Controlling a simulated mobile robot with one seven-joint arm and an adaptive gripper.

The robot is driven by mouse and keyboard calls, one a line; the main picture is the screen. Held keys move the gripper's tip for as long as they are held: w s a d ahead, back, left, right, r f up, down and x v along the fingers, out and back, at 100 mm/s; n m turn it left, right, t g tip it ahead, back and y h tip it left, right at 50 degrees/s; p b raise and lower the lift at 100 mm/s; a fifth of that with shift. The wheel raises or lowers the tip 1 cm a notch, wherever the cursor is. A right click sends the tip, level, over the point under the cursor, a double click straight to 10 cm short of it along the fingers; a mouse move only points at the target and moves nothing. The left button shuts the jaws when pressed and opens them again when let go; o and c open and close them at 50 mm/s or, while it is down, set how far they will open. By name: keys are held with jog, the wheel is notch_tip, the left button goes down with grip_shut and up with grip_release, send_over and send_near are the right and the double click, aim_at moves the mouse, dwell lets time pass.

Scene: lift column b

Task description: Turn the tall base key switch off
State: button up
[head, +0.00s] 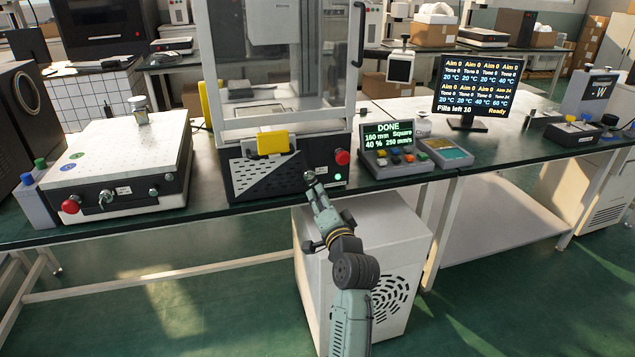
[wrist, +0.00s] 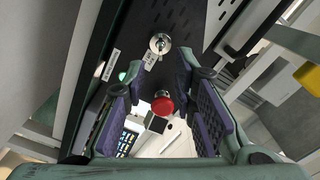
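The tall machine's base (head: 250,180) stands on the dark bench, and its front faces my arm. A round silver key switch (wrist: 160,43) sits on that base in the wrist view, just beyond my fingertips; which way it is turned is too small to tell. In the head view the switch (head: 309,176) shows at the tip of my gripper (head: 313,188), partly hidden. In the wrist view my gripper (wrist: 160,70) is open, with purple-padded fingers apart and nothing between them. I cannot tell whether it touches the switch.
A red button (head: 342,157) and a lit green lamp (head: 338,176) are on the base to the right of the switch. A control box (head: 395,160) reading DONE stands further right. A white-topped machine (head: 118,150) stands left. A white cabinet (head: 395,240) is under the bench.

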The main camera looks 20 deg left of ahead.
aim_at(313, 184)
jog(key=p+x, duration=0.1)
jog(key=x, duration=0.6)
jog(key=shift+w, duration=0.1)
jog(key=shift+c, duration=0.4)
grip_shut()
